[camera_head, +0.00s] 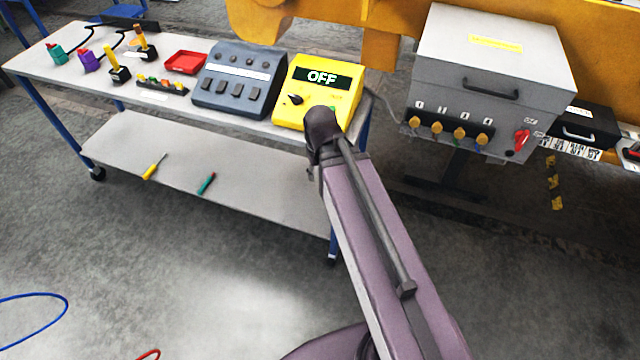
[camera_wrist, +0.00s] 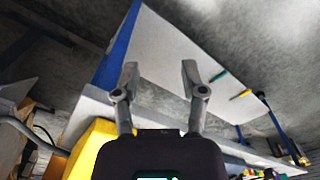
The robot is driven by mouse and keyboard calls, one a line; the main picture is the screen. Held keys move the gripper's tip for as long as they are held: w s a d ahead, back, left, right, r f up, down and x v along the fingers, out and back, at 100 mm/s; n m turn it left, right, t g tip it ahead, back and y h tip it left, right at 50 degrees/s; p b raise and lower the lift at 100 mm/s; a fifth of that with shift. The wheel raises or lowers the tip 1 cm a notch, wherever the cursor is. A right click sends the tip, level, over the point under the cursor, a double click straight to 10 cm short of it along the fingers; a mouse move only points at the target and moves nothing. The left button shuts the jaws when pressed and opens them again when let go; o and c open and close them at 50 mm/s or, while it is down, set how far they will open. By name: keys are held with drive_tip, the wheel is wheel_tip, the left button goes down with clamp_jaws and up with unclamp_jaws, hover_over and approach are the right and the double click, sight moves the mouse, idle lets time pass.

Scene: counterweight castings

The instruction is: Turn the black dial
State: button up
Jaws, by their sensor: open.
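The black dial (camera_head: 295,99) is on the sloped face of a yellow box (camera_head: 322,72) on the table, left of and below a display reading OFF. My arm covers the box's lower front edge, and my gripper cannot be made out in the head view. In the wrist view my gripper (camera_wrist: 160,78) has its two fingers spread with nothing between them. Yellow surface, likely the same box, shows at lower left there (camera_wrist: 92,146). The dial cannot be made out in the wrist view, so its distance from the fingers is unclear.
A grey-blue switch panel (camera_head: 237,80) stands just left of the yellow box. A red tray (camera_head: 185,62) and several small coloured handles lie farther left. A grey box (camera_head: 490,75) with several yellow knobs and a red switch stands right. The lower shelf (camera_head: 230,175) holds two tools.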

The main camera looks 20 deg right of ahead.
drive_tip(key=shift+s+f+m, duration=0.25)
drive_tip(key=shift+s, duration=0.2)
drive_tip(key=shift+s+f+m, duration=0.2)
drive_tip(key=shift+s+m, duration=0.05)
drive_tip(key=shift+s, duration=0.2)
drive_tip(key=shift+a, duration=0.1)
drive_tip(key=shift+w, duration=0.1)
drive_tip(key=w+a+r+n+h+p, duration=0.2)
drive_tip(key=w+r+p, duration=0.2)
drive_tip(key=w, duration=0.5)
drive_tip(key=w+a+r+n+h+p, duration=0.2)
drive_tip(key=w+r+p, duration=0.3)
drive_tip(key=w, duration=0.5)
drive_tip(key=w+a+r+n+h+p, duration=0.3)
drive_tip(key=w+a+r+p, duration=0.1)
drive_tip(key=w+r, duration=0.4)
drive_tip(key=shift+w+a+r+n, duration=0.25)
drive_tip(key=shift+w+n, duration=0.15)
drive_tip(key=shift+w, duration=0.6)
